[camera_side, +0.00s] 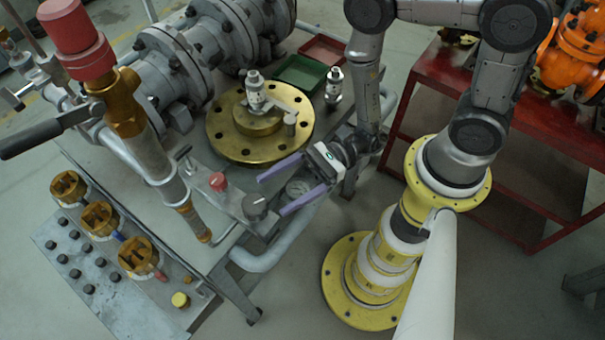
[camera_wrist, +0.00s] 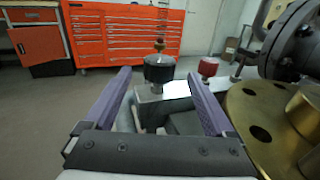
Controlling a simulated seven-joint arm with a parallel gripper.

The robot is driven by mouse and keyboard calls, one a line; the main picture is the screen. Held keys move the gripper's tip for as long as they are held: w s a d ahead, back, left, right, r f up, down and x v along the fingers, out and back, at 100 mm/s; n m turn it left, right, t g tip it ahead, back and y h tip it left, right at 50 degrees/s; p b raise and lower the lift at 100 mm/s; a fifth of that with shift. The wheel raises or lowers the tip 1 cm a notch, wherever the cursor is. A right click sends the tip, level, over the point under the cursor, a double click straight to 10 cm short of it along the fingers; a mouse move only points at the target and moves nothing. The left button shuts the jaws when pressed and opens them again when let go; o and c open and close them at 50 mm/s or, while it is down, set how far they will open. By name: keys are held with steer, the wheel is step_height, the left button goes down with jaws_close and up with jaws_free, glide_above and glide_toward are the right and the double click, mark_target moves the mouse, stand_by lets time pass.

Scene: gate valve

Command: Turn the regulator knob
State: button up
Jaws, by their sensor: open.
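The regulator knob (camera_side: 255,205) is dark and round, on a grey block at the near edge of the bench. In the wrist view the knob (camera_wrist: 159,69) shows upright on its block, centred between my fingers and beyond their tips. My gripper (camera_side: 273,194) has two purple fingers spread apart and pointing left toward the knob. In the wrist view my gripper (camera_wrist: 160,76) is open with nothing between the pads. I see a gap between the fingertips and the knob; its exact size is hard to tell.
A red knob (camera_side: 217,181) stands just left of the regulator knob. A large brass flange (camera_side: 228,150) lies behind my gripper, and in the wrist view the flange (camera_wrist: 252,140) is close on the right. A grey pipe rail (camera_side: 262,262) runs along the bench front.

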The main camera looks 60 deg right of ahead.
steer(key=shift+v, duration=2.35)
step_height(320, 180, up, 16)
steer(key=w+a+n+g, duration=0.1)
steer(key=a+n+g, duration=0.1)
steer(key=n+g, duration=0.75)
steer(key=s+d+r+n+h, duration=0.1)
steer(key=s+r+n+h, duration=0.3)
steer(key=n, duration=0.3)
steer(key=s+d+r+n+t+h, duration=0.1)
steer(key=d+t+h, duration=0.3)
steer(key=d, duration=0.5)
steer(key=s+d+r+n+t+h, duration=0.2)
steer(key=d+n+t+h, duration=0.2)
steer(key=d+h, duration=0.5)
steer(key=shift+s+d+t, duration=0.25)
steer(key=shift+d+t, duration=0.15)
steer(key=shift+t, duration=0.05)
